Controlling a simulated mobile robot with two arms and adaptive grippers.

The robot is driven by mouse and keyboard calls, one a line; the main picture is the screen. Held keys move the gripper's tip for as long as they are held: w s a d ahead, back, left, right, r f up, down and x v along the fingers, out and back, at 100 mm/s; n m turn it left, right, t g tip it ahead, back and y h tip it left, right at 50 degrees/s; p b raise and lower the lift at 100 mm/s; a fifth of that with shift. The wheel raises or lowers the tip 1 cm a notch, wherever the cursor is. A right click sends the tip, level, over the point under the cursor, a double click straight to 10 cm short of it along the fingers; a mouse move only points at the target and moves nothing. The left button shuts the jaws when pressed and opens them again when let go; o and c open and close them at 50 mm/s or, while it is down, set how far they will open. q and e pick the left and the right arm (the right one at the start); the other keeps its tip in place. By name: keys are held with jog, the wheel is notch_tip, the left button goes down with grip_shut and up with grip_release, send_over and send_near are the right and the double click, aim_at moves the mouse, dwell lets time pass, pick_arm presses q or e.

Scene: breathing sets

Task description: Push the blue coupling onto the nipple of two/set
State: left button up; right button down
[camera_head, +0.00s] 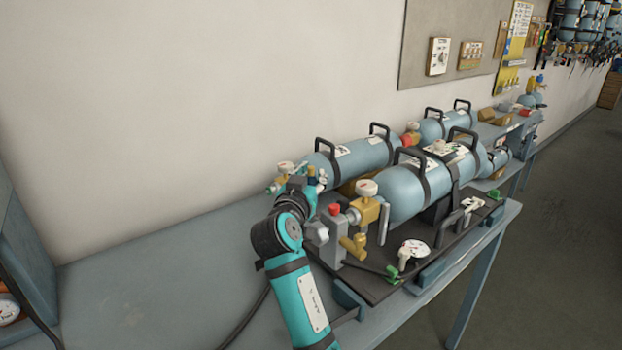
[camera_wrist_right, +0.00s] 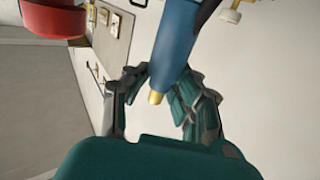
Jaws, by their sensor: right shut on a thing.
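My right gripper (camera_head: 314,186) is at the left end of the breathing sets in the head view. In the right wrist view its fingers (camera_wrist_right: 160,82) are closed around a blue cylindrical part with a brass end, which looks like the blue coupling (camera_wrist_right: 173,58). The brass end (camera_wrist_right: 155,97) points down in that picture. The nearest set has a pale blue cylinder (camera_head: 401,192) on a black plate (camera_head: 385,288), with a brass valve block (camera_head: 366,211) close to the right of my gripper. I cannot make out the nipple or any set label. My left gripper is not in view.
Another cylinder (camera_head: 357,156) lies behind, with more sets farther along the table. A gauge (camera_head: 413,249) and hose lie at the plate's front. A red part (camera_wrist_right: 52,18) is close to the wrist camera. The table (camera_head: 150,285) is mostly clear at left.

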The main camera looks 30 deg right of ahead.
dwell(0.5)
jog(key=shift+d+n+t+y+p, duration=0.15)
jog(key=shift+n+t+y+p, duration=0.35)
jog(key=shift+t+p, duration=0.15)
jog(key=shift+w+n+t+y+p, duration=0.15)
jog(key=shift+n+t+y+p, duration=0.2)
jog(key=shift+y+p, duration=0.15)
jog(key=shift+d+m+g+h+b, duration=0.5)
jog(key=shift+m+g, duration=0.15)
jog(key=shift+g, duration=0.25)
jog(key=shift+w+d+f+m+g+h+b, duration=0.15)
jog(key=shift+w+d+m+g+h+b, duration=0.25)
jog(key=shift+g, duration=0.3)
jog(key=shift+w+a+m, duration=0.1)
jog(key=shift+m, duration=0.2)
